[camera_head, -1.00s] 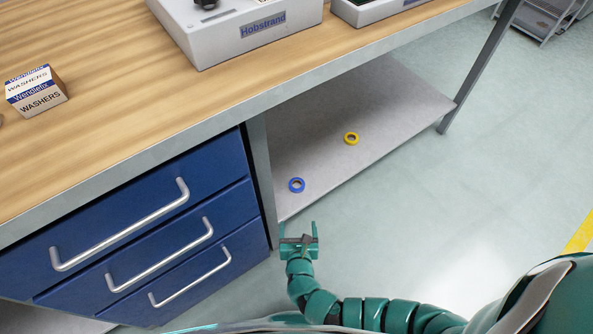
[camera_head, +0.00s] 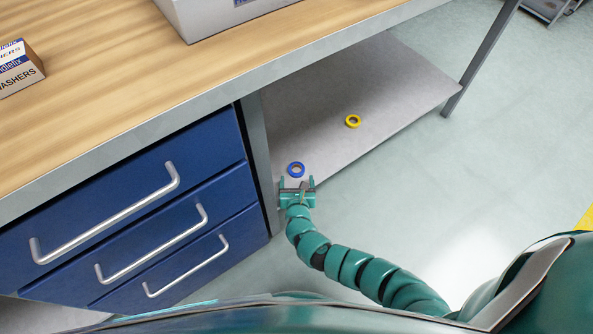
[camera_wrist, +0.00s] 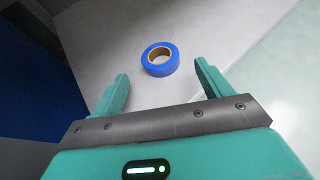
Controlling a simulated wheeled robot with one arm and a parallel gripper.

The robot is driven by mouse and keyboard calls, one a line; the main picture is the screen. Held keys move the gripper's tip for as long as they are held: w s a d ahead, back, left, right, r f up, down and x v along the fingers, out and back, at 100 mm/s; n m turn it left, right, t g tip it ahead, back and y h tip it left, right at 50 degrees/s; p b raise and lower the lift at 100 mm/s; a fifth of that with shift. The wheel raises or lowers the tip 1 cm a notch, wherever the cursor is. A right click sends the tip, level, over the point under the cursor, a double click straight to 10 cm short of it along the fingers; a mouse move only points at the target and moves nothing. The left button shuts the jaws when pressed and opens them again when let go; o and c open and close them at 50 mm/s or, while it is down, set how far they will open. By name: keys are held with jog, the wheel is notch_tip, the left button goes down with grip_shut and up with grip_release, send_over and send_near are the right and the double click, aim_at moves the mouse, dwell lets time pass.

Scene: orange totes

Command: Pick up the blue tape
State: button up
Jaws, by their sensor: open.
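The blue tape (camera_head: 296,169) is a small roll lying flat on the grey lower shelf under the workbench, near the shelf's front edge and close to the drawer unit. In the wrist view the blue tape (camera_wrist: 160,60) lies ahead of my gripper, between the lines of the two fingers and just beyond their tips. My gripper (camera_head: 297,181) is open and empty at the shelf's front edge, right in front of the tape. In the wrist view my gripper (camera_wrist: 160,76) shows both teal fingers spread apart, with nothing between them.
A yellow tape roll (camera_head: 353,121) lies farther back on the shelf (camera_head: 400,90). A blue drawer unit (camera_head: 140,210) with metal handles stands to the left of the shelf. The wooden benchtop (camera_head: 130,80) hangs above.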

aim_at(296, 166)
jog(key=shift+b+x, duration=1.3)
jog(key=shift+x, duration=1.35)
jog(key=c, duration=1.1)
jog(key=shift+o, duration=0.2)
